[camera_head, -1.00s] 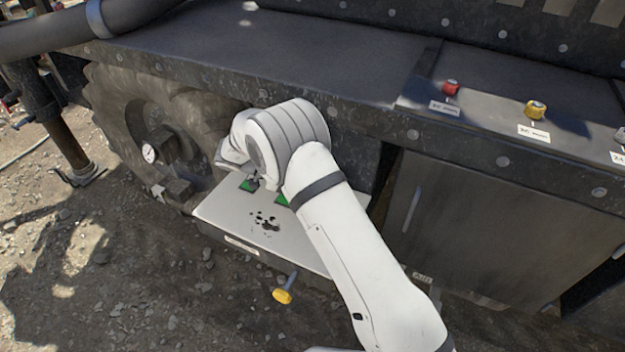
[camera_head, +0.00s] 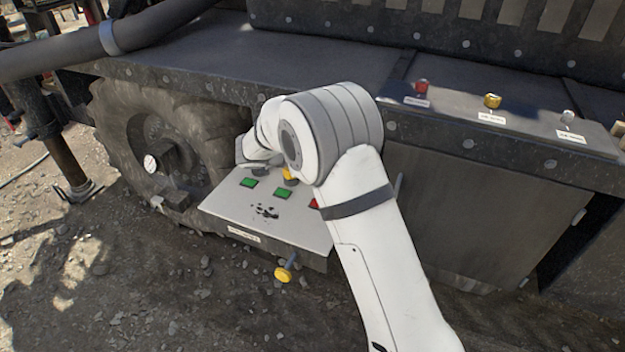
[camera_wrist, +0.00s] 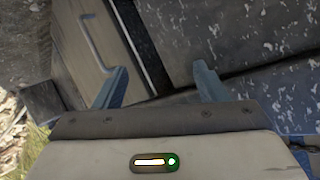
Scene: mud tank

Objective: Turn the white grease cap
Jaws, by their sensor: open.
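The white grease cap (camera_head: 567,117) stands on the dark ledge at the far right in the head view, the rightmost of three small caps in a row, with a white label (camera_head: 571,136) in front of it. A yellow cap (camera_head: 492,101) and a red cap (camera_head: 421,86) stand to its left. My gripper (camera_wrist: 160,85) shows in the wrist view with its two blue fingers apart and nothing between them. No cap shows in that view. In the head view my arm is well left of the white cap, and its bulk hides the fingers.
A pale panel (camera_head: 228,208) with green and red buttons juts out below my wrist, with a yellow-ended knob (camera_head: 284,273) beneath. A cabinet door (camera_head: 480,215) lies under the caps; its handle (camera_wrist: 97,40) shows in the wrist view. A large wheel (camera_head: 130,125) stands left.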

